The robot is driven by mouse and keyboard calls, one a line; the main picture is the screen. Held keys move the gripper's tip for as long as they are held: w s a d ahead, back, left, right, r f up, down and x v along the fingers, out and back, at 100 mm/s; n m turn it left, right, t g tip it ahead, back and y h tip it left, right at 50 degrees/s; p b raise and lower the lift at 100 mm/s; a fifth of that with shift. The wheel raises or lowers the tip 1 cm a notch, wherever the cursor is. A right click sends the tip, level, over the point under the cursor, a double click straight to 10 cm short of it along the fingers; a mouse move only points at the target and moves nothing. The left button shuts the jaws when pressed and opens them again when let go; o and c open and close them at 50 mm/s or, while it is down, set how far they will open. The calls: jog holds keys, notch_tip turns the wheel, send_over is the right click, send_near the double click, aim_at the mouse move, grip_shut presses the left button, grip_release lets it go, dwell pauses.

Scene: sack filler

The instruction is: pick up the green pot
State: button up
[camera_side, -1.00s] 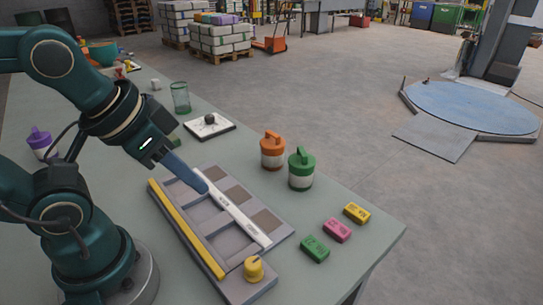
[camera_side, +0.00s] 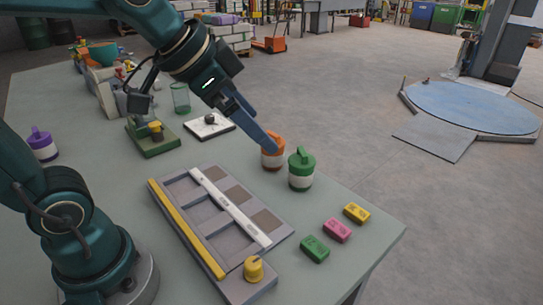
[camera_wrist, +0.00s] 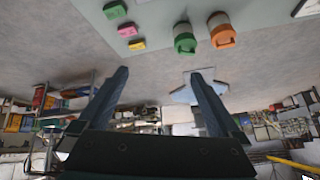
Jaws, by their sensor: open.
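The green pot (camera_side: 301,172), with a white band and a handled lid, stands upright near the table's far edge in the side view. It also shows at the top of the wrist view (camera_wrist: 185,40). My gripper (camera_side: 272,146) is open and empty, up and to the left of the green pot. Its fingers overlap the orange pot (camera_side: 272,160) in the side view; I cannot tell whether they touch it. In the wrist view my gripper (camera_wrist: 158,73) has its two fingers spread wide, with the green pot beyond them.
The orange pot stands close beside the green pot. Green (camera_side: 315,249), pink (camera_side: 337,230) and yellow (camera_side: 356,212) blocks lie to the right. A grey compartment tray (camera_side: 222,255) lies in front. A white board (camera_side: 222,131) lies farther back.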

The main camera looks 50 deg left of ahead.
jog(key=w+a+f+m, duration=0.1)
jog(key=w+f, duration=0.1)
jog(key=w, duration=0.6)
jog(key=g, duration=0.2)
send_over(296, 160)
jog(key=d, duration=0.1)
notch_tip(296, 160, down, 8)
jog(key=shift+s+f, duration=0.15)
jog(key=shift+f, duration=0.1)
jog(key=shift+n+g+h, duration=0.3)
jog(key=shift+g, duration=0.2)
jog(key=f, duration=0.2)
jog(key=a+f, duration=0.1)
jog(key=f, duration=0.1)
jog(key=shift+f, duration=0.9)
jog(key=shift+x, duration=2.05)
jog(key=c, duration=1.3)
